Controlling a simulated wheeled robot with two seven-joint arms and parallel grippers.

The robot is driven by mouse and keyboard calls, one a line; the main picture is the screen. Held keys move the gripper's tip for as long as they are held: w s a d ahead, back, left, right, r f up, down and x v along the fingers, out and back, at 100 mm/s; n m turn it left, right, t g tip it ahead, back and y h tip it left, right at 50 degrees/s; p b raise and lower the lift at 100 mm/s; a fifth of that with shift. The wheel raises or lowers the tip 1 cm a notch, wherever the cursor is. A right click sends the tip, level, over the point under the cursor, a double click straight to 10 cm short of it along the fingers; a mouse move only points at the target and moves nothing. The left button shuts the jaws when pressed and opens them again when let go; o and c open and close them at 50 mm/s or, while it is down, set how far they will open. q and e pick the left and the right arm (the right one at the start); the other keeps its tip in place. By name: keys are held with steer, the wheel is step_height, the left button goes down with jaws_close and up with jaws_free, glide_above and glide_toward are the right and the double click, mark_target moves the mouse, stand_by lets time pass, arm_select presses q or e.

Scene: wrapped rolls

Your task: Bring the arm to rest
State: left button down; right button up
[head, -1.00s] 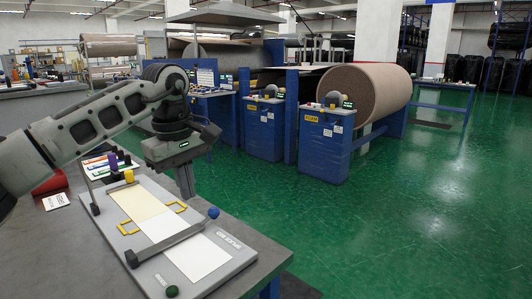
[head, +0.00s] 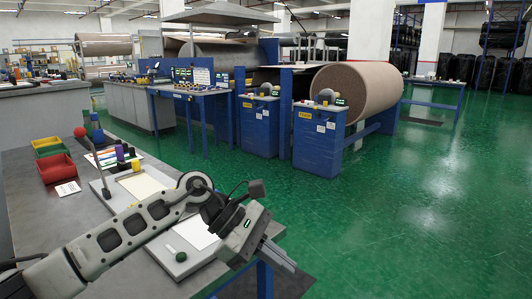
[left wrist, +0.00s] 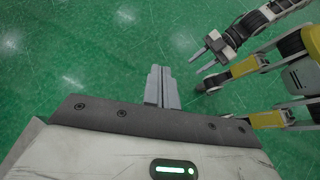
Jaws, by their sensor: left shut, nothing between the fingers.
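My left gripper (head: 278,257) is at the lower middle of the head view, past the right edge of the grey table (head: 30,218). Its fingers are shut with nothing between them; they also show together in the left wrist view (left wrist: 161,86), over bare green floor. The left arm crosses in front of the splice board (head: 120,192) and hides part of it. My right gripper (left wrist: 203,60) shows at the upper right of the left wrist view, its two fingers apart and empty.
On the table stand a red bin (head: 56,170), a green bin (head: 46,150), dark spools (head: 121,152) and a rod with a red ball (head: 80,132). Blue machines (head: 318,138) with a large wrapped roll (head: 360,88) stand beyond. The green floor (head: 400,220) at right is clear.

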arm_select(q)
steer(key=s+d+r+n+t+h, duration=0.25)
steer(key=s+d+n+h, duration=0.3)
steer(key=n+h, duration=0.55)
steer(key=a+f+n+t+y, duration=0.7)
steer(key=n+t, duration=0.1)
steer(key=n, duration=0.9)
steer(key=a+f+n+t+y, duration=0.65)
steer(key=f+n+t, duration=0.2)
steer(key=n, duration=0.95)
steer(key=s+a+f+n+g+y, duration=0.4)
steer(key=s+a+f+n, duration=0.5)
steer(key=s+f, duration=0.3)
steer(key=shift+s+f+n+g, duration=0.2)
steer(key=shift+s+n+g, duration=0.3)
steer(key=shift+n+g, duration=0.35)
steer(key=shift+d+y, duration=0.1)
steer(key=shift+y, duration=0.15)
